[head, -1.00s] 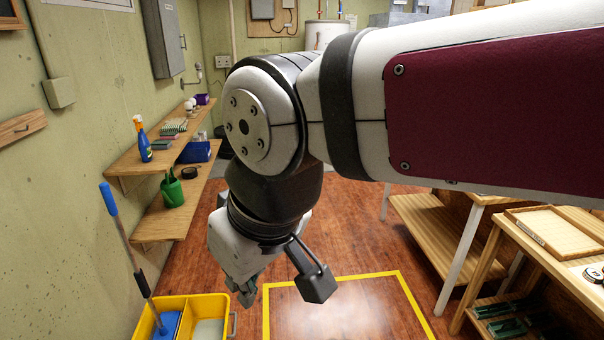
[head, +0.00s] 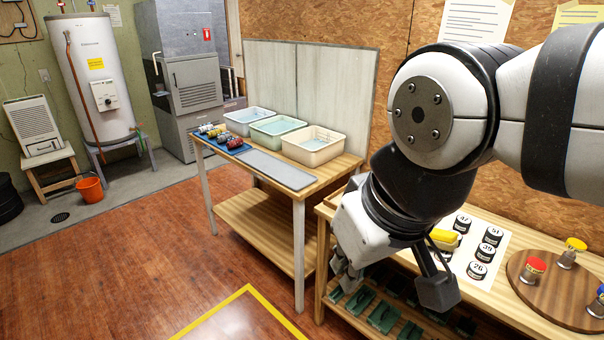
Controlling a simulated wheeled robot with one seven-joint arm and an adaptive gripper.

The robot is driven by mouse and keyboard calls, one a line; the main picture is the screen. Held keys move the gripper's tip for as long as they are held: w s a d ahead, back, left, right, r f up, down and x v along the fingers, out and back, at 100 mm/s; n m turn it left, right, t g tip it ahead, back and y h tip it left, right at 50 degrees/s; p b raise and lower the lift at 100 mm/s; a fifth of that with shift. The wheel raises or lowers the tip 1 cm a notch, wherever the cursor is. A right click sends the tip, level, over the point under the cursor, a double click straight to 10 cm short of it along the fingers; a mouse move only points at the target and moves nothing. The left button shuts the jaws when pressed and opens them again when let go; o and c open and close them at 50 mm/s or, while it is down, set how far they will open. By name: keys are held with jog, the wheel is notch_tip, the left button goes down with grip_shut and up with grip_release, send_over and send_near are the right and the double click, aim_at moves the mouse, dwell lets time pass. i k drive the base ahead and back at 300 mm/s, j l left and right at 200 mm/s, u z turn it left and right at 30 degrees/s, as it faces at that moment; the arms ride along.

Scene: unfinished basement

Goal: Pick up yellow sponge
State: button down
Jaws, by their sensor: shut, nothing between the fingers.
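A yellow block (head: 445,236), which looks like the sponge, lies on the right-hand wooden table, beside several numbered round tins. It is small in the head view and partly hidden by my gripper. My gripper (head: 393,284) is shut and empty, pointing downward at the front edge of that table. In the picture it is in front of and to the left of the yellow block, not touching it as far as I can tell.
The right-hand table also bears a white sheet with numbered tins (head: 478,270) and a round wooden board (head: 545,292) with coloured-lid jars. A second table (head: 270,166) holds three trays. Open floor (head: 130,262) lies to the left, with a yellow outline.

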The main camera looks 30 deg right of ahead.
aim_at(447, 240)
jog(key=z, duration=1.25)
jog(key=u, duration=2.6)
jog(key=z, duration=2.6)
jog(key=l+u, duration=0.4)
jog(key=l, duration=0.5)
